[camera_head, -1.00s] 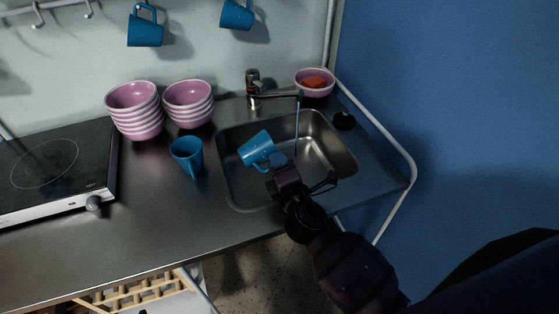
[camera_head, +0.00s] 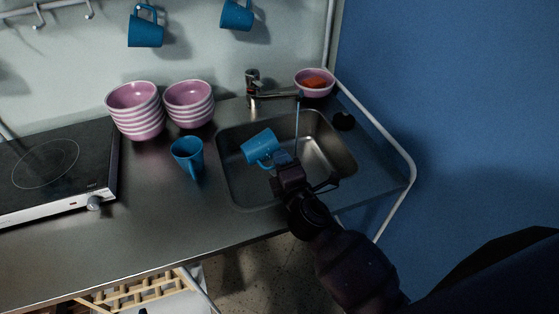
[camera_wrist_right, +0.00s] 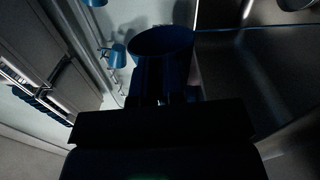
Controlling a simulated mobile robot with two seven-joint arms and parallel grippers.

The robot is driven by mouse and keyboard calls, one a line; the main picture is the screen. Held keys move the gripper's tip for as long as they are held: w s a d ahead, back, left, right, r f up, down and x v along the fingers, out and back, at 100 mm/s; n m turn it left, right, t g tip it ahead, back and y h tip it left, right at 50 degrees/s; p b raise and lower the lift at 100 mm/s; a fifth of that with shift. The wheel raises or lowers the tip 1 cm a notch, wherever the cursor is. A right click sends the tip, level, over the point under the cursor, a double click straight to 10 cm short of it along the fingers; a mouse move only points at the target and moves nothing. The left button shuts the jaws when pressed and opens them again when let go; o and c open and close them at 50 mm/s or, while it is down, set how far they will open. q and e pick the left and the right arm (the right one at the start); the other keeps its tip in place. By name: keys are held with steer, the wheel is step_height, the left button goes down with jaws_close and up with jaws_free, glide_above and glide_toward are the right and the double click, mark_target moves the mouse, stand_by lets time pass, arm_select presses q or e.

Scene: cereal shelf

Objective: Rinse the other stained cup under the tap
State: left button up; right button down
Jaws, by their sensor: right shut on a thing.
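A blue cup (camera_head: 260,147) is tilted over the left part of the sink (camera_head: 232,190). My right gripper (camera_head: 284,164) is shut on it; in the right wrist view the cup (camera_wrist_right: 160,45) shows dark, with its rim toward the top. Water runs from the tap (camera_head: 273,94) in a thin stream (camera_head: 296,125), just right of the cup. I cannot tell whether the stream touches the cup. Another blue cup (camera_head: 188,154) stands on the counter left of the sink. No stain can be made out on either cup. My left gripper is out of view.
Two stacks of pink striped bowls (camera_head: 135,112) (camera_head: 188,104) stand at the back. A pink bowl (camera_head: 314,84) with an orange-red thing sits behind the sink. A hotplate (camera_head: 60,165) lies at left. Blue cups (camera_head: 145,30) (camera_head: 237,15) hang above. The front counter is clear.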

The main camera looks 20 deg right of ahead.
mark_target(270, 168)
steer(key=shift+a+n, duration=0.1)
steer(key=shift+n, duration=0.2)
steer(key=shift+s+a+f+n+b, duration=0.1)
steer(key=shift+a+f+n+b, duration=0.15)
steer(key=shift+a+n, duration=0.25)
steer(key=shift+s+a+f+n+b, duration=0.1)
steer(key=shift+a+f+n+b, duration=0.05)
steer(key=shift+a+n+b, duration=0.3)
step_height(270, 168, up, 2)
steer(key=shift+a+n+t+p, duration=0.1)
steer(key=shift+n+t+p, duration=0.2)
steer(key=shift+n+p, duration=0.65)
steer(key=shift+f, duration=0.2)
steer(key=n, duration=0.2)
steer(key=shift+a+f+n+y+b, duration=0.3)
steer(key=shift+a+f+b, duration=0.05)
steer(key=shift+f, duration=0.05)
steer(key=shift+a+n, duration=0.15)
steer(key=shift+n, duration=0.55)
steer(key=shift+a+r+n+p, duration=0.2)
steer(key=shift+r+n+p, duration=0.3)
steer(key=shift+p, duration=0.15)
steer(key=s+a+n+y+p, duration=0.1)
steer(key=a+n+y+p, duration=0.1)
steer(key=a+n, duration=0.4)
steer(key=n+p, duration=0.1)
steer(key=n, duration=0.2)
steer(key=shift+a+t+p, duration=0.3)
steer(key=shift+a+p, duration=0.05)
steer(key=shift+a, duration=0.05)
